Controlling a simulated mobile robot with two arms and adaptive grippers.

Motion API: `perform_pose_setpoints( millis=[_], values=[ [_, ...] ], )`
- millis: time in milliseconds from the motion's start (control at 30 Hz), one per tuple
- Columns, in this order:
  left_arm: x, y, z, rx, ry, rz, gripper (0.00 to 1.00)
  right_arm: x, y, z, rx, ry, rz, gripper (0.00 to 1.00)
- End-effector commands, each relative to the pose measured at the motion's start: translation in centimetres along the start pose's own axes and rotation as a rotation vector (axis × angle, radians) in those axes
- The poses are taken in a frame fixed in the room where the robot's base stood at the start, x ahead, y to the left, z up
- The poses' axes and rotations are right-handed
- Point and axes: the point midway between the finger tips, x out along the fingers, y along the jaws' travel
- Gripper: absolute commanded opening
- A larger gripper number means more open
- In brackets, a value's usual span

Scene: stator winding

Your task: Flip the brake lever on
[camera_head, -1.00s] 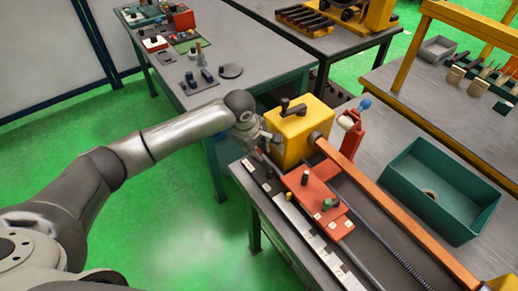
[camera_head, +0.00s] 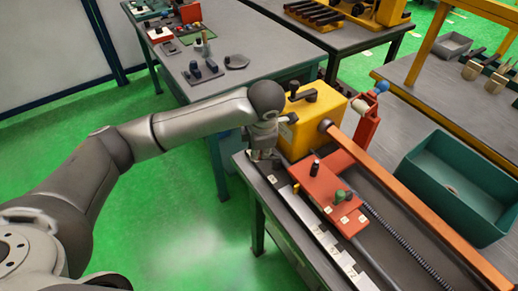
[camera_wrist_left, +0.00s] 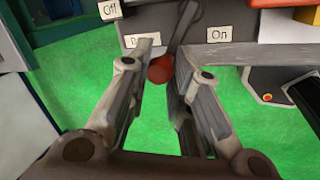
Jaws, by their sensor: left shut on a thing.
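The brake lever shows in the left wrist view as a dark arm (camera_wrist_left: 186,18) with a red ball knob (camera_wrist_left: 160,68). It leans between the "Off" label (camera_wrist_left: 110,9) and the "On" label (camera_wrist_left: 218,34); a label behind my finger is partly hidden. My left gripper (camera_wrist_left: 162,58) has its fingers on either side of the knob and is shut on it. In the head view my left gripper (camera_head: 263,152) is at the bench's near-left edge, beside the yellow box (camera_head: 314,118); the lever is hidden there. My right gripper is not in view.
A red plate with knobs (camera_head: 325,190) and an orange bar (camera_head: 400,195) lie along the winding bench. A green bin (camera_head: 420,180) stands to the right. Another bench (camera_head: 235,45) stands behind. Green floor is clear at the left.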

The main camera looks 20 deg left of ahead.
Motion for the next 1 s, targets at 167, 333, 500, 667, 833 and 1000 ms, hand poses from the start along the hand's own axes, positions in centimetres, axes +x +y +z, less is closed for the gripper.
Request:
perform_pose_setpoints(
  millis=[167,333,500,667,833,1000],
  values=[
    [0.0,-0.5,0.1,-0.096,0.028,0.001,0.0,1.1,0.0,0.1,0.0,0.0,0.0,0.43],
    [-0.2,-0.8,0.1,-0.152,0.045,0.0,0.0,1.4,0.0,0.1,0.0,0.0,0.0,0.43],
    [-0.3,-0.9,0.1,-0.179,0.055,0.0,0.0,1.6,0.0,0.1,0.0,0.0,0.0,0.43],
    [-0.4,-0.9,0.1,-0.187,0.057,0.0,0.0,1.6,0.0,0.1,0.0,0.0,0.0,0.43],
    [-0.4,-0.9,0.1,-0.187,0.057,0.0,0.0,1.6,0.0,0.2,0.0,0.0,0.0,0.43],
    [-0.4,-0.9,0.1,-0.186,0.057,-0.001,0.28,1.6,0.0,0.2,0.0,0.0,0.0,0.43]
  ],
)
